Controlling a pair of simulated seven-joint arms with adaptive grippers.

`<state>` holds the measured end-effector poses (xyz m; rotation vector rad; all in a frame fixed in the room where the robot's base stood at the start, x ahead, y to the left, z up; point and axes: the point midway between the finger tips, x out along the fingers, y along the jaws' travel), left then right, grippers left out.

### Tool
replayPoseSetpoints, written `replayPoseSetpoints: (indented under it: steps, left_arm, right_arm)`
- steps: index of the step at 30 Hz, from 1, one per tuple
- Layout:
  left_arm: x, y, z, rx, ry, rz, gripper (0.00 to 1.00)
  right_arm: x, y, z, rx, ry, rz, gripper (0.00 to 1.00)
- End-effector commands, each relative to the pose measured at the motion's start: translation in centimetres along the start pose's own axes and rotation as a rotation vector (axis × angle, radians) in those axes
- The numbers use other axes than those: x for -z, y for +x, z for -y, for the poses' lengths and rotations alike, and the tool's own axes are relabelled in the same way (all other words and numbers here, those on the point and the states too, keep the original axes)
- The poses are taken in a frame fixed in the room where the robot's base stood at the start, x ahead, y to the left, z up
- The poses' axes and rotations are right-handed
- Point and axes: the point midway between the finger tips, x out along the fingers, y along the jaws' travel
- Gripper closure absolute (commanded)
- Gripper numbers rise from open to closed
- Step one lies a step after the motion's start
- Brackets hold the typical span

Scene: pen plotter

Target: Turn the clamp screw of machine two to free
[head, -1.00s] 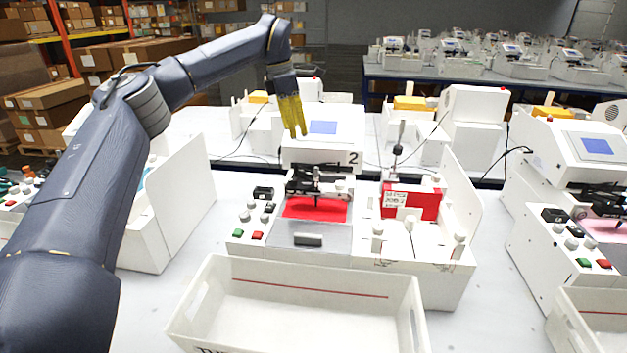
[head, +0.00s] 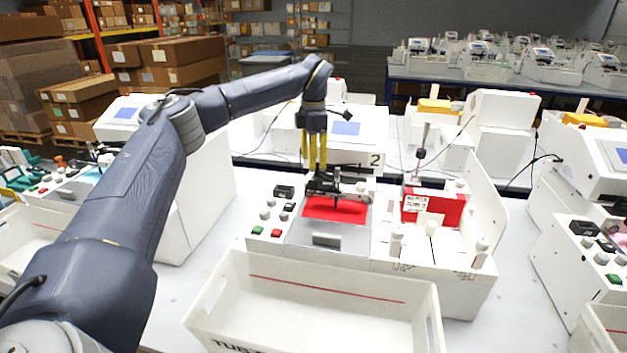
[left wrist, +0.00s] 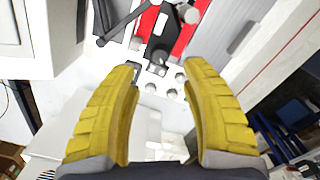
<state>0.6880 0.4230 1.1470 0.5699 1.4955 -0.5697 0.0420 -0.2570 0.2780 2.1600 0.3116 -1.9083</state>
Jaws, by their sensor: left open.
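Machine two (head: 366,127) is a white plotter with a "2" on its front and a blue screen on top. Its black pen carriage (head: 338,187) sits over a red sheet (head: 335,208). I cannot make out clearly which part is the clamp screw. My left gripper (head: 314,170) has yellow fingers pointing down, just above and behind the left end of the carriage. In the left wrist view the fingers are apart (left wrist: 162,75) with nothing held between them. The dark carriage (left wrist: 160,45) and red sheet (left wrist: 187,30) lie beyond the tips. My right gripper is not seen.
Knobs and green and red buttons (head: 267,232) are left of the red sheet. A clear-fronted cover with a dark handle (head: 327,239) is in front. A white bin (head: 320,300) stands nearest me. A red block (head: 433,207) sits in the right-hand bay. Other machines flank both sides.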

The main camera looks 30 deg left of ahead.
Motion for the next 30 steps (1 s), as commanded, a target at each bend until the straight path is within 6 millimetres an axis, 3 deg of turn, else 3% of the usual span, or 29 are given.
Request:
replayPoseSetpoints:
  steps: [6,13,30]
  left_arm:
    - [0.1,3.7,0.0,0.002,0.0,-0.001,0.54]
    - [0.0,5.9,0.0,0.001,0.0,0.001,0.54]
    - [0.0,6.9,0.0,0.0,0.0,0.001,0.55]
  right_arm:
    - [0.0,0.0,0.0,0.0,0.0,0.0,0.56]
    - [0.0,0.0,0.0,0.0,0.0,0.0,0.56]
    - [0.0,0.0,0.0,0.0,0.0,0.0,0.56]
